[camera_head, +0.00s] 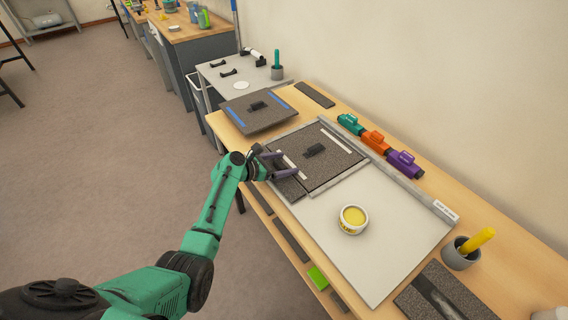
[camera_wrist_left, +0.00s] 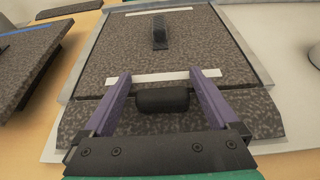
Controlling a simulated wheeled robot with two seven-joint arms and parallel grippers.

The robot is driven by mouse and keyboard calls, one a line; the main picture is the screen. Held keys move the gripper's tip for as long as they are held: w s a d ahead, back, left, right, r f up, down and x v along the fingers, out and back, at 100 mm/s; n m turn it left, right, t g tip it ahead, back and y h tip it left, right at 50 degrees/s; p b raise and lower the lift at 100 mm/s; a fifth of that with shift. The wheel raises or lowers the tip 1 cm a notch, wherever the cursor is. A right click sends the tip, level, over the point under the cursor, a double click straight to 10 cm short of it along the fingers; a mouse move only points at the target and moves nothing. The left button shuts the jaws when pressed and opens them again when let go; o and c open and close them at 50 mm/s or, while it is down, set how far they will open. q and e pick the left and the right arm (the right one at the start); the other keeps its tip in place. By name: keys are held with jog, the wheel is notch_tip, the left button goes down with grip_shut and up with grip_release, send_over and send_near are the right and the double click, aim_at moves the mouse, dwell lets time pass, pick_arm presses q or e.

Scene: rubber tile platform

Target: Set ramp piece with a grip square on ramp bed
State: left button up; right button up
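The ramp bed (camera_head: 375,232) is a pale board with a grey rail, lying on the wooden bench. A speckled dark square tile (camera_head: 335,165) with a black grip and white strips lies at its far end, also seen in the wrist view (camera_wrist_left: 205,45). A narrow speckled ramp piece (camera_head: 287,190) lies against the tile's near-left edge; its black grip (camera_wrist_left: 162,99) shows in the wrist view. My left gripper (camera_head: 279,165) has its purple fingers on either side of this grip, with small gaps visible. The fingers partly hide the piece. My right gripper is out of view.
A speckled tile with blue strips (camera_head: 258,110) lies left of the bed. A yellow-topped tub (camera_head: 353,219) stands on the bed. Teal, orange (camera_head: 376,143) and purple tools line the rail's far side. A cup with a yellow handle (camera_head: 462,252) stands at right.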

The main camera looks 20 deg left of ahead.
pick_arm(q)
jog(key=shift+s+f, duration=0.25)
jog(key=shift+s+a+r, duration=0.1)
jog(key=shift+s, duration=0.1)
jog(key=p+v, duration=0.1)
jog(key=v, duration=1.3)
jog(key=shift+w+r, duration=0.25)
jog(key=shift+a+f, duration=0.1)
jog(key=s+a+f+m+g+y, duration=0.15)
jog(key=s+f+m+y, duration=0.35)
jog(key=f, duration=0.8)
jog(key=s+a+f+m+g, duration=0.1)
jog(key=s+f+m+g, duration=0.45)
jog(key=f, duration=0.85)
jog(key=s+f+m+g+y, duration=0.1)
jog(key=s+f+m, duration=0.4)
jog(key=s, duration=0.5)
jog(key=s+d+f+m+y, duration=0.1)
jog(key=s+f+m, duration=0.4)
jog(key=s+m, duration=0.3)
jog(key=s+f+m+g+y, duration=0.1)
jog(key=s+f+m, duration=0.4)
jog(key=s, duration=0.7)
jog(key=shift+m+g+y, duration=0.3)
jog(key=shift+m, duration=0.75)
